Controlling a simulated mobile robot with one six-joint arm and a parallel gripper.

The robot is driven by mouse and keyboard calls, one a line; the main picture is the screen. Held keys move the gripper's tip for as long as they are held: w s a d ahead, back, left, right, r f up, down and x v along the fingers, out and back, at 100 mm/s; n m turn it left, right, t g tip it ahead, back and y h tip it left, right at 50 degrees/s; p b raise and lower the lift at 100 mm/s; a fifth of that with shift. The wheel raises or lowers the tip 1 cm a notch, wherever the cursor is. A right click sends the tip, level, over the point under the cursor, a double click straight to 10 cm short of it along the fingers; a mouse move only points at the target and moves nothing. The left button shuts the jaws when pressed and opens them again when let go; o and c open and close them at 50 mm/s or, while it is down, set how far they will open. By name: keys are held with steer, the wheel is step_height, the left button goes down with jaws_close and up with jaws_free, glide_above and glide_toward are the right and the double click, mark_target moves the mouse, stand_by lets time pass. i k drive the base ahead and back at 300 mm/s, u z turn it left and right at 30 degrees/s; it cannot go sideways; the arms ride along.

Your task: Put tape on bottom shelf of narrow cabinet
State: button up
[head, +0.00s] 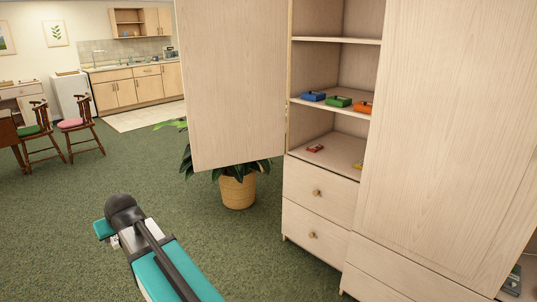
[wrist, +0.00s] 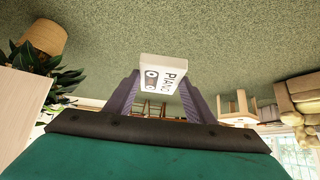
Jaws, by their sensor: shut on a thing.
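My gripper (wrist: 160,92) is shut on a white cassette tape (wrist: 163,68), marked "PIANO", held between its two purple-grey fingers in the wrist view. The tape does not show in the head view, where only my arm is seen, low and left of the cabinet. The narrow cabinet stands right of centre with its door (head: 232,85) swung open to the left. Its bottom shelf (head: 328,158), just above the drawers, holds a small red item (head: 315,148) and a small yellow-green item (head: 358,165), partly hidden. Bare shelf shows between them.
The shelf above holds blue (head: 313,96), green (head: 338,101) and orange (head: 363,107) boxes. A wide closed panel (head: 445,130) stands at right. A potted plant (head: 238,190) sits under the open door. Green carpet (head: 150,185) is clear around my arm.

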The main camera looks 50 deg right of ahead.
mark_target(337, 156)
steer(key=z, duration=0.3)
steer(key=i, duration=0.65)
steer(key=z, duration=0.6)
steer(key=i, duration=0.65)
steer(key=z, duration=0.35)
